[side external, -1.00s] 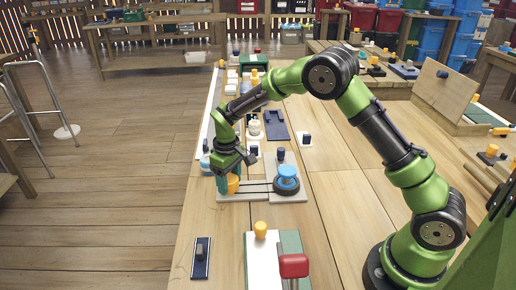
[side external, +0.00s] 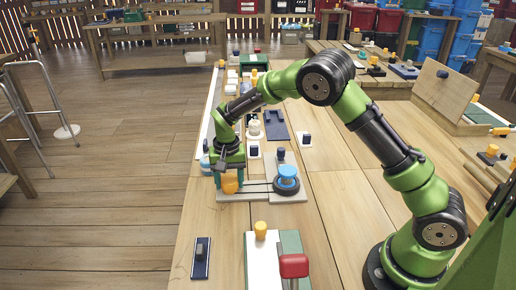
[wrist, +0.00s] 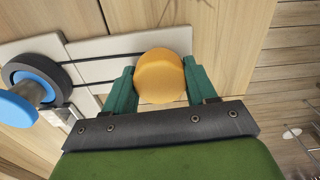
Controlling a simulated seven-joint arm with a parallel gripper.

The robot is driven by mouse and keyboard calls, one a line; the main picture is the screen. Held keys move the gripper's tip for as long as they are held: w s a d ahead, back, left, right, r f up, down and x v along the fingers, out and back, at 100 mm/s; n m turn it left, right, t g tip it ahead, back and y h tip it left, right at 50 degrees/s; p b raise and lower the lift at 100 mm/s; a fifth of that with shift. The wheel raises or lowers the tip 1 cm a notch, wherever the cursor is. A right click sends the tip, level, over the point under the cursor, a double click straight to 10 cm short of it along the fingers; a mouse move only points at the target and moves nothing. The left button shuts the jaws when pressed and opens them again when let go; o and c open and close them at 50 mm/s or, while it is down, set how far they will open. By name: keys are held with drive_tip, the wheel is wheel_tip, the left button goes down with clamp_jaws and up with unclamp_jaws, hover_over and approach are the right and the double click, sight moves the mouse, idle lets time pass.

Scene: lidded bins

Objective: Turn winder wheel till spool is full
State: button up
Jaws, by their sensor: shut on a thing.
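The winder stands on a pale base plate (side external: 262,196) on the near table. Its orange knob (wrist: 161,77) sits between the two teal fingers of my gripper (wrist: 159,84), and my gripper is shut on it. In the side view the orange knob (side external: 230,183) shows just below my gripper (side external: 229,176). A dark wheel (side external: 286,187) with a blue top (side external: 288,171) stands at the right end of the plate. Two dark cords (wrist: 105,70) run between the wheel and the knob's side. The part beneath the knob is hidden, and how full the spool is cannot be told.
An orange-knobbed block (side external: 261,231) and a red-handled piece (side external: 293,266) stand at the front. A dark switch plate (side external: 201,258) lies front left. Several fixtures line the table behind the winder, including a blue tray (side external: 276,126). The table right of the winder is clear.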

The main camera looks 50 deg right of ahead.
sight(229, 178)
drive_tip(key=shift+r+m, duration=0.1)
drive_tip(key=shift+m, duration=0.5)
drive_tip(key=o, duration=1)
drive_tip(key=shift+o, duration=0.2)
wheel_tip(229, 178, up, 17)
